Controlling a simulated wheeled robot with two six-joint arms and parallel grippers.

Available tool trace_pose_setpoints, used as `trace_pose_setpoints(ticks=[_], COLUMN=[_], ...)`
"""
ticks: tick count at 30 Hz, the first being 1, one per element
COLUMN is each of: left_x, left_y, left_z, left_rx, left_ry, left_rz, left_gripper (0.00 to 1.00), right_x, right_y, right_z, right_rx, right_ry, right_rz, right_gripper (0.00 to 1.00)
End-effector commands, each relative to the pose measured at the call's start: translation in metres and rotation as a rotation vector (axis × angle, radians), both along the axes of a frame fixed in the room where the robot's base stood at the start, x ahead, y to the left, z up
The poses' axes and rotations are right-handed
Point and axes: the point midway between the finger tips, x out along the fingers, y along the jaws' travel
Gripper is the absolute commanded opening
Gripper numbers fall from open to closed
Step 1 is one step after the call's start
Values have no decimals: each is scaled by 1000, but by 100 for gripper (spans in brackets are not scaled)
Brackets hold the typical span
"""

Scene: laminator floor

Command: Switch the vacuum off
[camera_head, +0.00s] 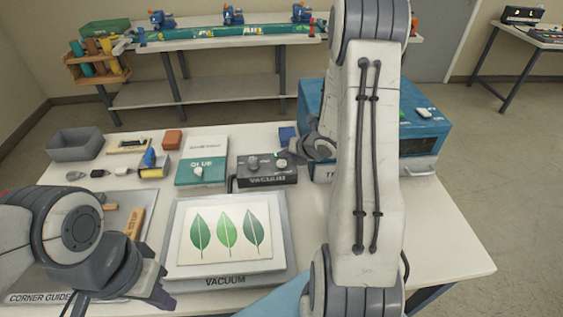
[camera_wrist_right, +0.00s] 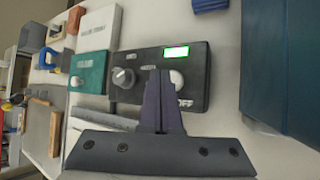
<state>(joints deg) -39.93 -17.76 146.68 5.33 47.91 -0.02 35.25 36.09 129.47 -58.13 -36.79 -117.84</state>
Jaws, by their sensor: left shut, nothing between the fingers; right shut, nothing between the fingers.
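The dark vacuum control box (camera_head: 267,178), lettered VACUUM, sits on the white table behind the grey vacuum plate (camera_head: 288,245). In the right wrist view the box (camera_wrist_right: 135,60) shows a grey knob (camera_wrist_right: 123,78), a lit green display (camera_wrist_right: 177,52) and a round white button (camera_wrist_right: 177,78). My right gripper (camera_head: 290,153) is shut and empty at the box's right side. In the right wrist view its fingertips (camera_wrist_right: 160,76) are between the knob and button, close beside the button; I cannot tell whether they touch it. My left gripper (camera_head: 160,296) is shut and empty at the plate's front left.
A sheet with three leaves (camera_head: 228,232) lies on the plate. A blue machine (camera_head: 425,138) stands at the right, partly behind my right arm. The table's right front (camera_head: 440,250) is clear.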

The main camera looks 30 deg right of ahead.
Motion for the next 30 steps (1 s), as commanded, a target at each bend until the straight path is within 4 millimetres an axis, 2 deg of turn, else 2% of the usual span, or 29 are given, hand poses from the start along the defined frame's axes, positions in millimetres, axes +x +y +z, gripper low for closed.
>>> trace_pose_setpoints(ticks=[8,18,30], left_x=[0,0,0], left_y=[0,0,0], left_z=[-1,-14,-14], left_rx=[0,0,0], left_ry=[0,0,0], left_rz=[0,0,0], left_gripper=[0,0,0], right_x=[0,0,0], right_y=[0,0,0], right_z=[-1,-10,-9], right_rx=[0,0,0], right_ry=[0,-1,0], right_rz=[0,-1,0], right_gripper=[0,0,0])
